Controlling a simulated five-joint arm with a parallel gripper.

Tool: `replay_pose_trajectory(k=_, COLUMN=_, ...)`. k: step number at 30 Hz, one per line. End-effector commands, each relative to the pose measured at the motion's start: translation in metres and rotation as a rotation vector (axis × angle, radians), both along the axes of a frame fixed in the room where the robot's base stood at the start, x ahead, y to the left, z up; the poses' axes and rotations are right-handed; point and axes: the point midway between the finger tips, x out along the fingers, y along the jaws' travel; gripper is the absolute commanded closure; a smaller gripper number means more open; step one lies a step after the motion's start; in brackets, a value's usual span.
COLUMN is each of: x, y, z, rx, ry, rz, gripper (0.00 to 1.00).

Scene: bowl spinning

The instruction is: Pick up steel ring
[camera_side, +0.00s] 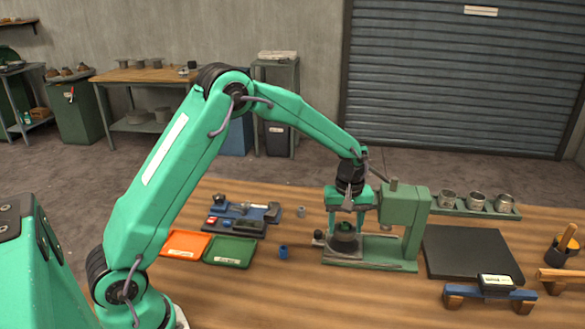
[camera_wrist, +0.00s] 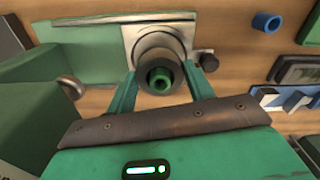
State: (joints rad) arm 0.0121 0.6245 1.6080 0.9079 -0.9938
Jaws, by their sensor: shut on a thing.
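In the side view my gripper (camera_side: 347,222) is low over the machine's base, and the dark round part (camera_side: 345,242) shows between and below the fingers. The near side of the ring is partly shaded. I cannot tell whether the ring is lifted off its seat.
The machine's upright head stands close on the right of my gripper in the side view. A blue cylinder (camera_side: 283,252) and a small grey cylinder (camera_side: 301,212) stand to its left, near orange (camera_side: 186,244) and green trays (camera_side: 230,251). A black mat (camera_side: 470,254) lies right.

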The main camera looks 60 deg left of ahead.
Motion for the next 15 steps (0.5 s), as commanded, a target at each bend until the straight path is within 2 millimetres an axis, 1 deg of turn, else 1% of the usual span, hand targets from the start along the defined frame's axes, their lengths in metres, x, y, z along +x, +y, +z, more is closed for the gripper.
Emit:
replay_pose_trajectory(k=1, x=0.001, y=0.0, z=0.007, rx=0.0, ry=-0.004, rz=0.0, gripper=0.8)
replay_pose_trajectory(k=4, x=0.0, y=-0.001, z=0.018, rx=0.0, ry=-0.004, rz=0.0, gripper=0.8)
replay_pose_trajectory(k=10, x=-0.014, y=-0.023, z=0.031, rx=0.0, ry=-0.002, rz=-0.003, gripper=0.8)
replay_pose_trajectory(k=15, x=-0.029, y=-0.048, z=0.049, rx=0.0, ry=-0.004, rz=-0.005, gripper=0.8)
